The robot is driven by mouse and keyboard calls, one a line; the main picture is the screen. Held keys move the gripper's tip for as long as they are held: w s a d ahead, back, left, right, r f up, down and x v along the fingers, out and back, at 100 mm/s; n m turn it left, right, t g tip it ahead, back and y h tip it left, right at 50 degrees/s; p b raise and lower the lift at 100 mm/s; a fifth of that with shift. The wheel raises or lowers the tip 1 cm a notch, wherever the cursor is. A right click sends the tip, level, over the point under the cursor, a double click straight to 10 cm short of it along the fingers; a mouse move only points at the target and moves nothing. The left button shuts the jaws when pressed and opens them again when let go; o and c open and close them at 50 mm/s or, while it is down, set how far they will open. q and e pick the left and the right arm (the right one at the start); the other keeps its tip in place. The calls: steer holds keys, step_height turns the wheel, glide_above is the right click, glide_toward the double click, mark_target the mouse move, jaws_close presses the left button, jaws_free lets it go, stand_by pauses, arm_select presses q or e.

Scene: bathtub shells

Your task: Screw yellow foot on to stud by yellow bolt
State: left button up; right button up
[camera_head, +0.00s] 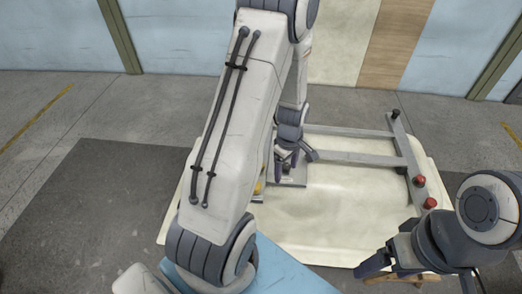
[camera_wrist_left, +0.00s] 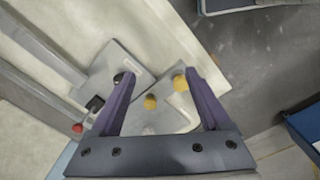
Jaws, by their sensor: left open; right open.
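The upturned cream tub shell (camera_head: 340,225) carries a grey metal frame (camera_head: 350,157). My left gripper (camera_head: 287,166) is open and points down over a metal plate on the frame; my left arm hides much of this area. In the left wrist view the gripper (camera_wrist_left: 157,76) straddles metal plates (camera_wrist_left: 168,118). One yellow round piece (camera_wrist_left: 151,103) lies between the fingers; another yellow piece (camera_wrist_left: 180,83) is close beside the right finger. I cannot tell which is foot or bolt, or whether the finger touches it. My right gripper (camera_head: 418,280) is open at lower right, partly cut off.
Red feet (camera_head: 420,181) and a black foot (camera_head: 396,114) stand on the frame's right bar. Dark pieces (camera_wrist_left: 95,103) lie by the left finger. A blue box (camera_wrist_left: 307,125) stands at the wrist view's right edge. A tan round object (camera_head: 405,277) is near my right gripper.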

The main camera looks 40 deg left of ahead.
arm_select(q)
steer(key=s+a+f+n+p, duration=0.1)
steer(key=a+n, duration=0.1)
steer(key=a, duration=0.1)
steer(key=s+a+f+n, duration=0.1)
steer(key=a+f+n, duration=0.1)
steer(key=a+n, duration=0.1)
steer(key=s+a+f+n+p, duration=0.1)
steer(key=a+n, duration=0.1)
steer(key=a, duration=0.1)
steer(key=shift+a+f+p, duration=0.25)
steer(key=shift+f+p, duration=0.05)
steer(key=shift+f, duration=0.05)
arm_select(e)
step_height(320, 180, up, 4)
arm_select(q)
steer(key=shift+s+a+f+n, duration=0.1)
steer(key=shift+f+n, duration=0.15)
steer(key=shift+n, duration=0.05)
step_height(320, 180, down, 8)
steer(key=b, duration=0.6)
steer(key=shift+r, duration=0.1)
arm_select(e)
step_height(320, 180, down, 6)
